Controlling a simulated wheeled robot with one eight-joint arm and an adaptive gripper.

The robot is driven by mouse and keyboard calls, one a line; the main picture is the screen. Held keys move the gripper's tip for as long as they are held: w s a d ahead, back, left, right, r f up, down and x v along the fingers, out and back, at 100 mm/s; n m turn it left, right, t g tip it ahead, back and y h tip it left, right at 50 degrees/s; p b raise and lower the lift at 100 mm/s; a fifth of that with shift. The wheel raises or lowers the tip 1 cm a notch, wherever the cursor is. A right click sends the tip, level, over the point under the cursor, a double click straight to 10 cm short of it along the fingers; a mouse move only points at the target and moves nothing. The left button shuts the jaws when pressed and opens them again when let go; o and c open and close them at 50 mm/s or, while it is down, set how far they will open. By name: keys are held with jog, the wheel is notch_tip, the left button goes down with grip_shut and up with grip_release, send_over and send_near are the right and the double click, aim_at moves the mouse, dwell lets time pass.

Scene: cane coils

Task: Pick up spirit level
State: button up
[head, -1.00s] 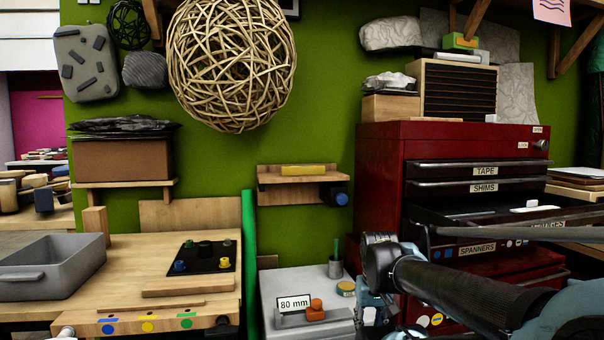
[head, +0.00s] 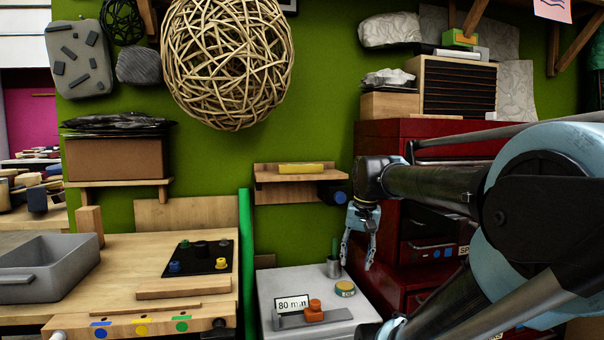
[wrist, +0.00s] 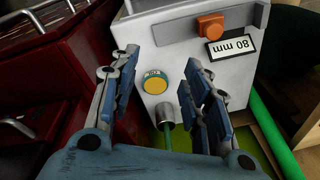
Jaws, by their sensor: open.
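A yellow bar (head: 301,169), which looks like the spirit level, lies lengthwise on a small wooden wall shelf (head: 270,193) in the head view. It does not show in the wrist view. My gripper (head: 358,262) is open and empty, pointing down in front of the red tool chest. It is below and to the right of the shelf, apart from the bar.
A grey-white stand (head: 275,285) below the shelf carries an orange-knobbed gauge (head: 314,312) and an 80 mm card (head: 291,303). The red tool chest (head: 385,135) is close on the right. A dark cylinder with a blue end (head: 340,197) hangs beside the shelf. A wicker ball (head: 228,60) hangs above.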

jog(key=w+a+r+m+g+y, duration=0.1)
jog(key=w+a+r+m, duration=0.15)
jog(key=w+r, duration=0.8)
jog(key=w+a+r+m+y, duration=0.15)
jog(key=w+r+m, duration=0.25)
jog(key=w+r, duration=0.7)
jog(key=m+g+y, duration=0.1)
jog(key=m+g, duration=0.1)
jog(key=m, duration=0.4)
send_near(301, 169)
jog(key=x, duration=0.5)
jog(key=w+x, duration=0.1)
jog(key=x, duration=0.1)
jog(key=shift+a+f, duration=0.25)
jog(key=shift+f, duration=0.15)
jog(key=shift+c, duration=0.5)
grip_shut()
